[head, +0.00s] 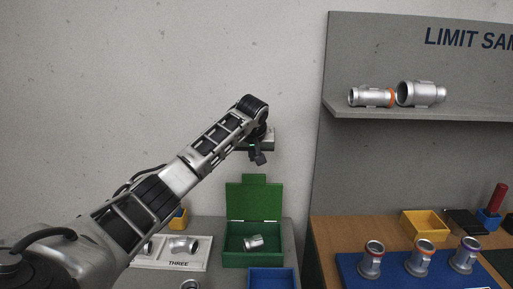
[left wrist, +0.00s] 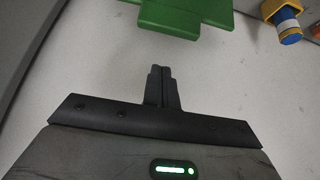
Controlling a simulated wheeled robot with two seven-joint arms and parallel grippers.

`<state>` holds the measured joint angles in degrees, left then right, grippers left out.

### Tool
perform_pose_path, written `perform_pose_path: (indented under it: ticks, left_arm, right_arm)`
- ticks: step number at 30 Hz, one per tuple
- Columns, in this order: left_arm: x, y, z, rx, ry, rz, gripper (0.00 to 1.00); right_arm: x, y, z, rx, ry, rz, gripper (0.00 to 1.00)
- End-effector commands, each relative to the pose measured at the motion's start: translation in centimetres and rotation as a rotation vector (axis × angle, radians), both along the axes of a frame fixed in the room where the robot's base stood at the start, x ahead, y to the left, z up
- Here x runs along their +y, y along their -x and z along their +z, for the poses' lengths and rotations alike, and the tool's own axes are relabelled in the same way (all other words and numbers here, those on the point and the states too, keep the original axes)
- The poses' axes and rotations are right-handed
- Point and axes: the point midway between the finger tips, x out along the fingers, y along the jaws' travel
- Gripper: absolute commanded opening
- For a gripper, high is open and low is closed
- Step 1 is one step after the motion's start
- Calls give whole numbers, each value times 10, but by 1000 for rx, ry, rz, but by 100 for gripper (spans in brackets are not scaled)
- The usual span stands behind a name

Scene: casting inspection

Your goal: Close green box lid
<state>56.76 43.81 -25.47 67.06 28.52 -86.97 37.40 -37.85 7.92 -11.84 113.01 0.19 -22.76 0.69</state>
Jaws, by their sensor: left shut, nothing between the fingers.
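The green box (head: 233,258) stands on the grey bench with its lid (head: 253,203) open, standing up at the back. A metal casting (head: 253,242) lies inside the box. The green lid also shows at the top of the left wrist view (left wrist: 180,16). My left gripper (head: 258,158) is above the lid in the head view, apart from it. In the left wrist view its fingers (left wrist: 161,74) are together with nothing between them. My right gripper is not in view.
Left of the box is a white tray (head: 205,262) marked THREE with castings. A blue box (head: 272,279) is in front. A yellow and blue item (left wrist: 285,18) shows at upper right in the left wrist view. On the right, a wooden table holds several castings.

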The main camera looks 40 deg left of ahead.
Motion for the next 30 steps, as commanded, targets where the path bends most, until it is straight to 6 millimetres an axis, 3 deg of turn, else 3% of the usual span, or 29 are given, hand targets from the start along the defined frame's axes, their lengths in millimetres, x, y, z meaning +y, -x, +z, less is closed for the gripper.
perform_pose_path:
  ticks: [10,21,30]
  left_arm:
    - [16,-20,-39,1,1,0,0]
    - [-3,3,-35,-1,-4,-3,0]
    - [-10,11,-35,-1,-2,-1,0]
  right_arm:
    - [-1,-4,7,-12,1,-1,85]
    - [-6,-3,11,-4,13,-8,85]
    - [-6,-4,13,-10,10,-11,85]
